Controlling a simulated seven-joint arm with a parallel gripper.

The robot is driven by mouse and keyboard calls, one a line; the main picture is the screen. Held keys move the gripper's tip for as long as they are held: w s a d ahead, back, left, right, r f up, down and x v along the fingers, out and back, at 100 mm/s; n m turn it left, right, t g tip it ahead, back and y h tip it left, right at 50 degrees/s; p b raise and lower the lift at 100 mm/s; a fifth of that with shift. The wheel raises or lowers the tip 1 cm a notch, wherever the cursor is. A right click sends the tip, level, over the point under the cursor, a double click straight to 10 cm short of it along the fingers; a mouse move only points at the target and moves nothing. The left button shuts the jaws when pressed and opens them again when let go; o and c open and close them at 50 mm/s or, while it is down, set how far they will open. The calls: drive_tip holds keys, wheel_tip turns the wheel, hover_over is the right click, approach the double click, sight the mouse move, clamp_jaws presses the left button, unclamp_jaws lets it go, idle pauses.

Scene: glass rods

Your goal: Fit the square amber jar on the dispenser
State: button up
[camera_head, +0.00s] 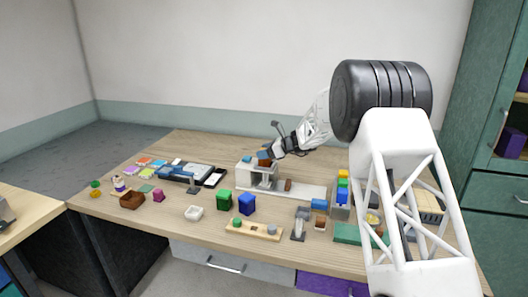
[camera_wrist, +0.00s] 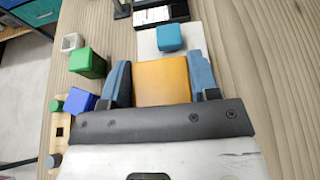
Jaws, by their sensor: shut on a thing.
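The amber jar (camera_wrist: 163,82) is square-sided and sits between the two blue fingers of my gripper (camera_wrist: 160,80) in the wrist view. My gripper is shut on it. In the head view the amber jar (camera_head: 264,160) shows small and partly covered by my gripper (camera_head: 268,152), over the white stand. This white stand (camera_head: 258,178), which looks like the dispenser, carries a blue block (camera_head: 247,159) on its left part. In the wrist view the blue block (camera_wrist: 170,37) sits on the white top (camera_wrist: 147,43), just beyond the jar. Whether the jar touches the stand cannot be told.
A white board (camera_head: 310,192) with a small brown block (camera_head: 288,185) lies right of the stand. Several coloured blocks crowd the right. The table behind the stand is clear.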

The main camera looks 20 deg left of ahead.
drive_tip(key=o, duration=1.1)
drive_tip(key=shift+v, duration=3.9)
drive_tip(key=shift+d, duration=0.1)
